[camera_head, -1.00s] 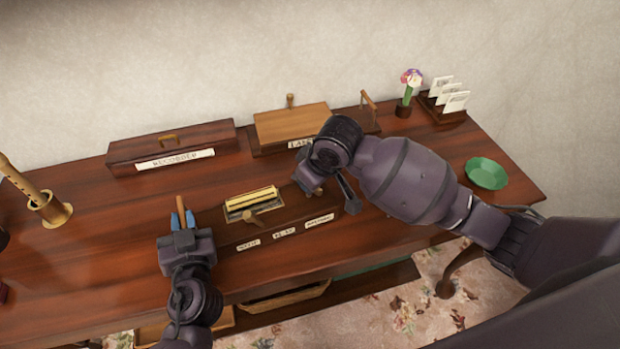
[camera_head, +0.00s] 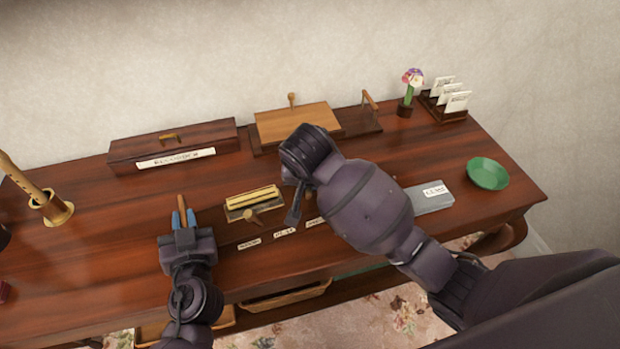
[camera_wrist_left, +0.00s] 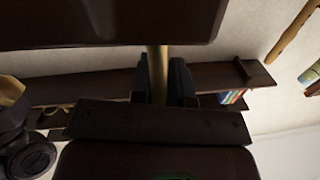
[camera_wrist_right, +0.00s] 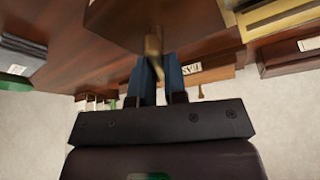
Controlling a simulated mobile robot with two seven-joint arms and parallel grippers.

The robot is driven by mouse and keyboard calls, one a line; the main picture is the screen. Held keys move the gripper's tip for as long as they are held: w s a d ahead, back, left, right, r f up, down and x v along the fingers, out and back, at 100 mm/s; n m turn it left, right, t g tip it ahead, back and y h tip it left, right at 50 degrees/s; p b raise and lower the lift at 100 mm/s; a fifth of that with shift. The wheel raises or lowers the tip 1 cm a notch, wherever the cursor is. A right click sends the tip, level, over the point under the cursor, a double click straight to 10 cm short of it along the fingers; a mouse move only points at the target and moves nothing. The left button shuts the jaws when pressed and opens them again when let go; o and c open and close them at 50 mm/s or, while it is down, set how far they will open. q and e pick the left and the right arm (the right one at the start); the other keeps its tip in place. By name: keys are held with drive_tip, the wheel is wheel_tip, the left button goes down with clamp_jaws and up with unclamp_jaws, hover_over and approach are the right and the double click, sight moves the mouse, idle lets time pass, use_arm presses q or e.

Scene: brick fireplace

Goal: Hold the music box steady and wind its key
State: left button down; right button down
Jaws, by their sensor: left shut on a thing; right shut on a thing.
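The music box (camera_head: 268,225) is a dark wooden box in the middle of the desk, with a brass-coloured mechanism (camera_head: 253,198) on top and small labels along its front. My left gripper (camera_head: 182,214) is at the box's left end, shut on an upright wooden handle (camera_head: 181,203); the left wrist view shows this rod (camera_wrist_left: 157,72) between the fingers. My right gripper (camera_wrist_right: 160,80) is shut on the brass-coloured key (camera_wrist_right: 152,45), which sticks out of the box's wooden side (camera_wrist_right: 125,18). In the head view my right arm hides the key and the box's right end.
A long labelled recorder case (camera_head: 170,147) and a lidded wooden box (camera_head: 298,122) stand at the back. A flower pot (camera_head: 405,110) and card rack (camera_head: 443,108) are back right. A recorder stand (camera_head: 52,208) is left.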

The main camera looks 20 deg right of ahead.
drive_tip(key=m+g+h, duration=0.1)
drive_tip(key=m, duration=0.3)
drive_tip(key=shift+a+m, duration=0.15)
drive_tip(key=shift+m, duration=0.15)
drive_tip(key=shift+w+m+g+h, duration=0.1)
drive_tip(key=shift+m+g+h, duration=0.55)
drive_tip(key=shift+m, duration=1.25)
drive_tip(key=c, duration=1.2)
unclamp_jaws()
drive_tip(key=shift+o, duration=0.2)
